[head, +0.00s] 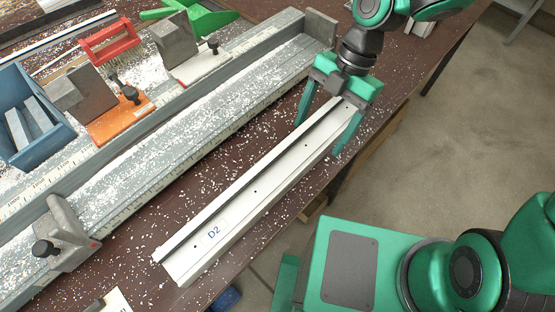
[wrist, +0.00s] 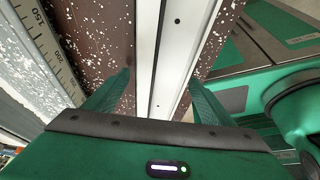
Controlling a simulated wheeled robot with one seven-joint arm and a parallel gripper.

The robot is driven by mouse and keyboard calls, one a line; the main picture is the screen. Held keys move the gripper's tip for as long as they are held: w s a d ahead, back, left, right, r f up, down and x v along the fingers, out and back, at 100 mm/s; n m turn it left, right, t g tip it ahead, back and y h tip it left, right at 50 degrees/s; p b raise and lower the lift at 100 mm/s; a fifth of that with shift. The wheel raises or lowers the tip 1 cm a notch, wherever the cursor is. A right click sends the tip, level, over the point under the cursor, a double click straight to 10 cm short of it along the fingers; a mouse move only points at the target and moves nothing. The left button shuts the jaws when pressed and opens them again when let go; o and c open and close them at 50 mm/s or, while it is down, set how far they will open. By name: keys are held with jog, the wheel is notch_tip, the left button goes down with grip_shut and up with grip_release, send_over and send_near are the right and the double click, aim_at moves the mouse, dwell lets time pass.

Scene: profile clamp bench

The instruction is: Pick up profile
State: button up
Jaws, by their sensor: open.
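The profile (head: 250,185) is a long white bar with a dark groove and a "D2" label near its near end. It lies on the brown bench (head: 135,255), slanting from lower left to upper right in the head view. My gripper (head: 322,138) is at its far end, pointing down, with one green finger on each side of it. In the wrist view the profile (wrist: 178,65) runs between the two open fingers, with bench showing between the left finger and the bar. I cannot tell whether the right finger touches it.
A grey clamp rail with a scale (head: 150,165) runs parallel on the left, strewn with white chips. The bench edge lies close right of the profile.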

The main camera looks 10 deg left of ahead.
jog(key=shift+s+f, duration=0.15)
jog(key=shift+f, duration=0.25)
jog(key=shift+a+r, duration=0.1)
jog(key=c, duration=1.7)
